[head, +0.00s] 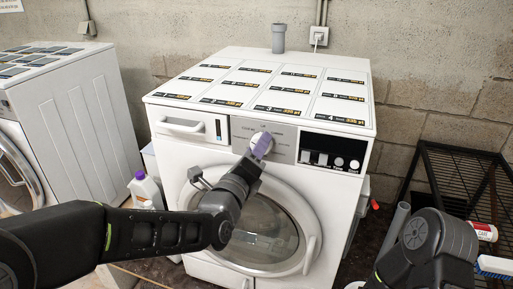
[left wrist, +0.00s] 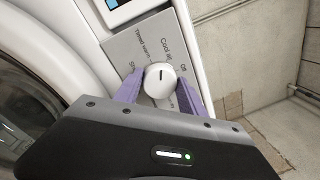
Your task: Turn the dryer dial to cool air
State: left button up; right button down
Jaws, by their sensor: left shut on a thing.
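The dryer (head: 167,150) is a white front-loading machine with a round glass door. Its white round dial (head: 262,140) sits on a grey control panel (head: 285,138). In the left wrist view the dial (left wrist: 160,80) has a short dark mark pointing roughly up toward the printed "Cool air" label, with "Off" to its right and "Timed warm" to its left. My left gripper (head: 257,149) is shut on the dial, with a purple finger on each side in the left wrist view (left wrist: 159,88). Labels below the dial are partly hidden by the fingers.
Another white machine (head: 85,105) stands at the left. A white bottle with a purple cap (head: 146,190) stands between the machines. A black wire rack (head: 455,180) is at the right, with a red-and-white container (head: 483,231) near it. A block wall closes the back.

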pick_arm(q)
jog(key=shift+m+p, duration=0.35)
jog(key=shift+m, duration=1.75)
jog(key=o, duration=1.4)
jog(key=shift+c, duration=0.2)
jog(key=b+v, duration=0.1)
jog(key=v, duration=0.6)
jog(key=shift+s+a, duration=0.2)
jog(key=shift+s, duration=0.15)
